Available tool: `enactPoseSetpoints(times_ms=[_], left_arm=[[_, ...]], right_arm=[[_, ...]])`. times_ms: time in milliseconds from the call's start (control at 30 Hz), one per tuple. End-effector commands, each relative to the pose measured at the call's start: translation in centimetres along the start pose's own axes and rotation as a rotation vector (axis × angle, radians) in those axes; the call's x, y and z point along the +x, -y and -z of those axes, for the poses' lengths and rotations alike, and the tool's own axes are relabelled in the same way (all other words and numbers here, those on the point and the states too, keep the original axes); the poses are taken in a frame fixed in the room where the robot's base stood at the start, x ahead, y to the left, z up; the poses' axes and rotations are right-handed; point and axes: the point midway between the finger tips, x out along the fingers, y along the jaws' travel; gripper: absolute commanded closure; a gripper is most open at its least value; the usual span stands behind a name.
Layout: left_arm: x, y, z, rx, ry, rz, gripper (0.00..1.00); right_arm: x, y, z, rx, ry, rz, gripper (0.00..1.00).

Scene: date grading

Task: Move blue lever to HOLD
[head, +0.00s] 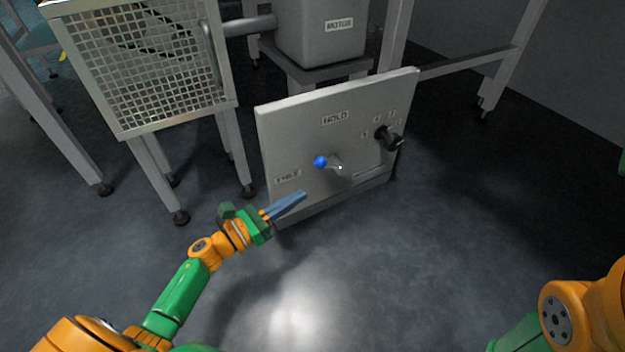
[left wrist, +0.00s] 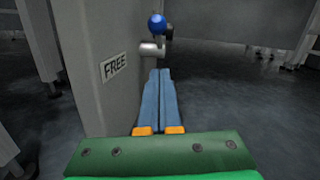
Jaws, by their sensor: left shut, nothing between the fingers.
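The blue lever's ball knob (head: 320,162) stands out from a pale upright panel (head: 290,125), on a short metal arm that points left toward the lower-left label. The HOLD label (head: 335,118) is above the lever. The lower-left label (head: 288,177) reads FREE in the left wrist view (left wrist: 114,66). My left gripper (head: 303,196) is shut and empty, below and left of the knob and apart from it. In the left wrist view the blue knob (left wrist: 157,25) is beyond the closed fingertips (left wrist: 158,72). My right gripper is out of view.
A black rotary knob (head: 389,138) with small numbers around it is on the panel's right side. A wire-mesh bin (head: 150,65) on legs stands at the left. A grey box (head: 320,30) is behind the panel. The floor in front is clear.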

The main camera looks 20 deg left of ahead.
Motion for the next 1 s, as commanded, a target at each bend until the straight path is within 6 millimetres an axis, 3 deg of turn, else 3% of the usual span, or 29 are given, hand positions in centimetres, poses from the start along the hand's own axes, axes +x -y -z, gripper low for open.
enactPoseSetpoints(times_ms=[133, 333, 800, 1000], left_arm=[[3.2, 0.0, 0.2, 0.004, 0.004, 0.002, 1.00], [5.2, 0.0, -2.3, 0.004, 0.001, 0.001, 1.00], [5.8, 0.0, -2.9, 0.001, -0.001, 0.000, 1.00], [6.0, 0.1, -3.7, 0.006, -0.032, -0.005, 1.00]], right_arm=[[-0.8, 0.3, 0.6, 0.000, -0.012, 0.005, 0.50], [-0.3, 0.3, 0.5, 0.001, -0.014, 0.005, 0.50], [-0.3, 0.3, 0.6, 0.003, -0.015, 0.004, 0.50], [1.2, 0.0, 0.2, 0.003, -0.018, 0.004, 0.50]])
